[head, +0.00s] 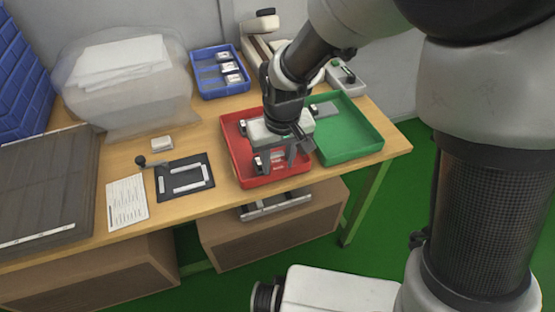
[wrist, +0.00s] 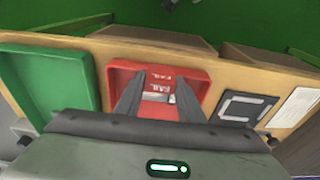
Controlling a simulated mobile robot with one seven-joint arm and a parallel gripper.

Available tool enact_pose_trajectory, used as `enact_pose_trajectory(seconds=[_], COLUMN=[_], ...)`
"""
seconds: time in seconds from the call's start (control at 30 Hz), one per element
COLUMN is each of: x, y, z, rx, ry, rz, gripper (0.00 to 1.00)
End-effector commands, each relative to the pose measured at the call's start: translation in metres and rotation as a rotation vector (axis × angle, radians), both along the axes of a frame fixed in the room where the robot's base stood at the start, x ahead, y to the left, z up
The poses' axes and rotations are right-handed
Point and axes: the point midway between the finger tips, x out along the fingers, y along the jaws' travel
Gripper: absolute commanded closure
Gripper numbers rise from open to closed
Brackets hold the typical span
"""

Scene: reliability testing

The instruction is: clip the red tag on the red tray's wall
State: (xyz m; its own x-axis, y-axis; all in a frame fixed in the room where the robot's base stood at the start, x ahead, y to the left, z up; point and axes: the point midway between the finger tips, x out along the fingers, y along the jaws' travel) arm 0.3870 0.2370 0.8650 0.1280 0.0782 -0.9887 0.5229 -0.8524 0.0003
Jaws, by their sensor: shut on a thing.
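The red tray (head: 236,152) lies on the wooden table, and its walls also show in the wrist view (wrist: 199,88). My gripper (head: 279,161) is over this tray, pointing down. Its two fingers (wrist: 162,78) are shut on the red tag (wrist: 164,73), which has white FAIL lettering. The tag is close to the tray's near wall; I cannot tell whether it straddles or touches that wall. Small white devices (head: 257,163) lie in the tray, partly hidden by my gripper.
A green tray (head: 360,153) stands close on the right, with a device in it. A blue tray (head: 203,94) holds several devices behind. A black board (head: 163,189) with a white frame and a paper sheet (head: 127,204) lie left. The table's front edge is close to the red tray.

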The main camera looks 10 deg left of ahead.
Motion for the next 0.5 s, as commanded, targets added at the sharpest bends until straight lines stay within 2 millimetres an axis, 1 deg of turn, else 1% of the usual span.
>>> enact_pose_trajectory(seconds=[0.5], x=[-0.0001], y=[0.0000], z=[-0.0056], rx=[0.000], ry=[0.000], rz=[0.000], gripper=[0.86])
